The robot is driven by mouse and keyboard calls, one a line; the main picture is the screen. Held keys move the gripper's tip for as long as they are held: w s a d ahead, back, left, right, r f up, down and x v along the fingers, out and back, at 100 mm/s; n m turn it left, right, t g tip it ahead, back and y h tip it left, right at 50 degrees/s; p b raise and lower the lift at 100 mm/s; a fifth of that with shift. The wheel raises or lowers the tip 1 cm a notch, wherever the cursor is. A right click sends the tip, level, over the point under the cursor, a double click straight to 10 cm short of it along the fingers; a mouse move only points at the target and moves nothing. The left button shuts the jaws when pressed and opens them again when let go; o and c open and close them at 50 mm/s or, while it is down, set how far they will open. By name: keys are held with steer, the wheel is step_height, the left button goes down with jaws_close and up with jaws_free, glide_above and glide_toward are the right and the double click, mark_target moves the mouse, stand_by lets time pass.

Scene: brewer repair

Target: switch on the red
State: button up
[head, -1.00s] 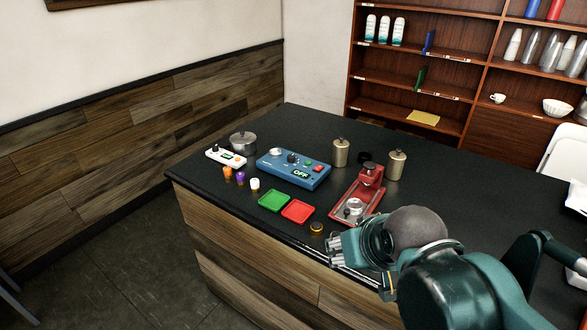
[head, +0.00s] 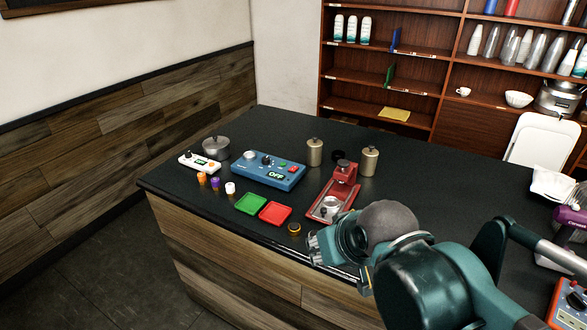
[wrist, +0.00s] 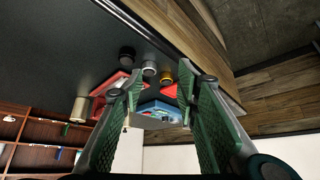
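A blue control box (head: 262,172) lies on the dark counter left of centre in the head view. It has a dark knob, small green and red buttons (head: 293,169) and a display reading OFF. A red press-like device (head: 335,193) stands to its right. A red tray (head: 275,213) lies in front, beside a green tray (head: 250,204). My gripper (head: 316,248) is at the counter's front edge, right of the trays and apart from them all. In the wrist view my gripper (wrist: 160,88) is open and empty, with the blue box (wrist: 158,112) showing beyond its fingers.
A white device (head: 199,162), a metal pot (head: 216,147) and several small coloured pieces are at the left. Two tan canisters (head: 314,152) stand behind. A dark round piece with a yellow ring (head: 294,229) lies near my gripper. Another device with knobs (head: 570,302) is at the lower right.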

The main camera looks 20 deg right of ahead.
steer(key=shift+w+r, duration=0.1)
steer(key=shift+r, duration=0.05)
steer(key=c, duration=0.7)
steer(key=shift+w+r, duration=0.15)
steer(key=shift+r, duration=0.05)
jaws_close()
steer(key=w+d+r+n+g+p, duration=0.1)
steer(key=w+r+n+g+p, duration=0.1)
steer(key=w+r+p, duration=0.65)
steer(key=w+d+r+n+g+p, duration=0.15)
steer(key=w+r, duration=0.35)
steer(key=w, duration=0.9)
steer(key=w+d+f+n+g+p, duration=0.1)
steer(key=w+p, duration=0.4)
steer(key=w, duration=0.6)
steer(key=w+d+f+n+g+y+p, duration=0.1)
steer(key=w+d+f+n+g+p, duration=0.1)
steer(key=w, duration=1)
steer(key=shift+d+f+n+g+p, duration=0.15)
steer(key=shift+f+n+g+p, duration=0.7)
steer(key=shift+f+n+p, duration=0.8)
steer(key=shift+r+m, duration=0.1)
steer(key=shift+m, duration=0.3)
